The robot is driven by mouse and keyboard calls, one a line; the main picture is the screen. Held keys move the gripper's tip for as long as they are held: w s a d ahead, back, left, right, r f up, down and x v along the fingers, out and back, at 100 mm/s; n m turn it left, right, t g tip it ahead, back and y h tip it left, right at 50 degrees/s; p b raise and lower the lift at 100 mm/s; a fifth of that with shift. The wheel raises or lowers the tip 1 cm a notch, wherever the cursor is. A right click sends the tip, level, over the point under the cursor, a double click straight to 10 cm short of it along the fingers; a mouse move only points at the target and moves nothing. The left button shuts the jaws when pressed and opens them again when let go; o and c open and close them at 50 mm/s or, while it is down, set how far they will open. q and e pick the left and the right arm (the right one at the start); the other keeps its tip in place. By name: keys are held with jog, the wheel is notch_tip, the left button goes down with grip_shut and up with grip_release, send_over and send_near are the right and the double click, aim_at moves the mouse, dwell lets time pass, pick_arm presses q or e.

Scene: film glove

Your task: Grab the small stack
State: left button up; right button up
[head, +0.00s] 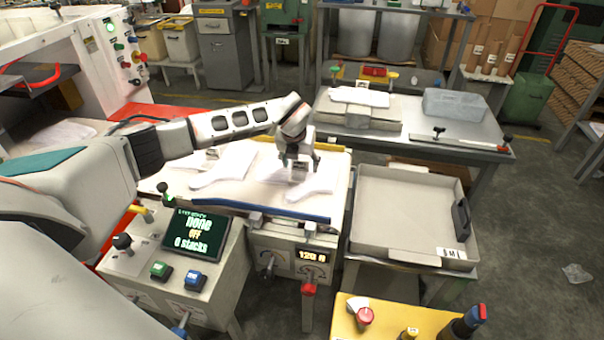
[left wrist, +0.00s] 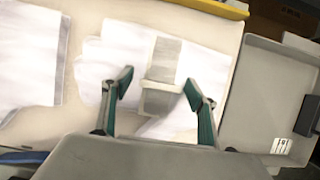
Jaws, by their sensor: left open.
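Thin white film stacks lie on the pale tabletop of the machine. One stack (head: 312,183) lies at the right, under my left gripper (head: 301,163); it shows in the left wrist view (left wrist: 100,62) with a grey block with a pale band (left wrist: 162,75) on it. Another white stack (head: 225,172) lies to its left, and part of it shows at the left of the left wrist view (left wrist: 30,55). My left gripper (left wrist: 158,86) is open, its green-edged fingers on either side of the block. I cannot tell whether they touch anything. My right gripper is out of view.
An empty-looking grey tray (head: 405,215) stands right of the tabletop. A blue bar (head: 260,208) runs along the tabletop's front edge. A control panel screen (head: 196,232) reads "0 stacks". A back table (head: 400,140) holds a grey bin block (head: 454,104).

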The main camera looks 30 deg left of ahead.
pick_arm(q)
jog(key=c, duration=1.2)
jog(key=shift+r, duration=0.15)
